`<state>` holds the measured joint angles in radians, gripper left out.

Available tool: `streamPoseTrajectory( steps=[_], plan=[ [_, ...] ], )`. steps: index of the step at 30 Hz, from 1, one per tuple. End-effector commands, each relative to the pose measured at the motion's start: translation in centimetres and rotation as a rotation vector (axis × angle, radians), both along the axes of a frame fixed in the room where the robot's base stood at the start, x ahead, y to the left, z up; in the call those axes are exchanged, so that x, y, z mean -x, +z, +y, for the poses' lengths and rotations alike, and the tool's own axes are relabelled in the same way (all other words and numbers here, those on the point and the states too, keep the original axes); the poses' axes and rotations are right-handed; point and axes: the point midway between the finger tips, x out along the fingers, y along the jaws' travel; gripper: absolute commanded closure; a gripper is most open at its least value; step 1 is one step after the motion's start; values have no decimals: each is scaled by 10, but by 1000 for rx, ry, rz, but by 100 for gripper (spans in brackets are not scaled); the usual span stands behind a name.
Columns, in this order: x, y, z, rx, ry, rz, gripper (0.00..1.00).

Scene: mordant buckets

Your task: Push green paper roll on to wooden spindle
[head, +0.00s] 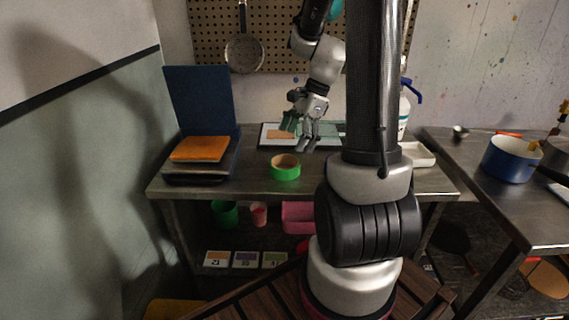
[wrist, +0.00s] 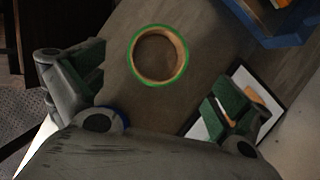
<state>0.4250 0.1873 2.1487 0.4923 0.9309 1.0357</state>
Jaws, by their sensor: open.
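The green paper roll (head: 285,172), a short ring with a brown inner face, lies flat on the metal table. In the wrist view the roll (wrist: 134,72) shows from above, its hole seemingly empty, beyond and between my open fingers. My gripper (head: 299,131) is open and empty above the table, behind the roll and slightly right of it in the head view. Its two green-padded fingers stand wide apart in the wrist view (wrist: 157,82), not touching the roll. I cannot make out a wooden spindle in either view; my arm hides part of the table.
A blue-lidded press (head: 201,100) with an orange pad (head: 200,149) stands left on the table. A framed board (head: 269,142) lies behind the roll. A blue-trigger bottle (head: 404,112) and white tray (head: 424,158) stand right. The table's front edge is near the roll.

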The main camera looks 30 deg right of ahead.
Motion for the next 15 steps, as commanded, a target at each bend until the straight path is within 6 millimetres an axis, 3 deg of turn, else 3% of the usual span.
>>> streamPoseTrajectory(
  steps=[5, 15],
  plan=[
    [0, -3, 1, -6, -49, 21, 0],
    [-2, -43, 18, -7, -53, 27, 0]
  ],
)
